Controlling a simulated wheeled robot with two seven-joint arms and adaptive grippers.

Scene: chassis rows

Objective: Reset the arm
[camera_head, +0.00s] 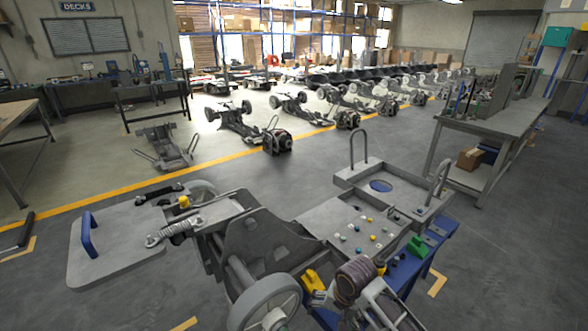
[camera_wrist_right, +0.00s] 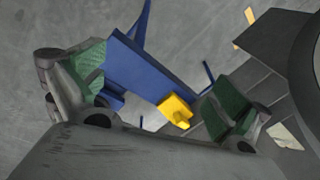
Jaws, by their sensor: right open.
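My right arm (camera_head: 385,300) comes in at the bottom right of the head view, over the blue stand beside the chassis. In the right wrist view my right gripper (camera_wrist_right: 160,95) is open, with its green-padded fingers wide apart and nothing between the pads. Beyond the fingers are a blue stand edge (camera_wrist_right: 135,65) and a yellow piece (camera_wrist_right: 176,108), both apart from the pads as far as I can tell. My left gripper is not in view.
A chassis (camera_head: 265,240) with a wheel (camera_head: 265,303) stands close in front. A grey tray (camera_head: 350,215) with several coloured pieces is at its right. A green block (camera_head: 418,246) sits on the blue stand (camera_head: 440,232). A grey workbench (camera_head: 490,125) stands farther right. The floor between is clear.

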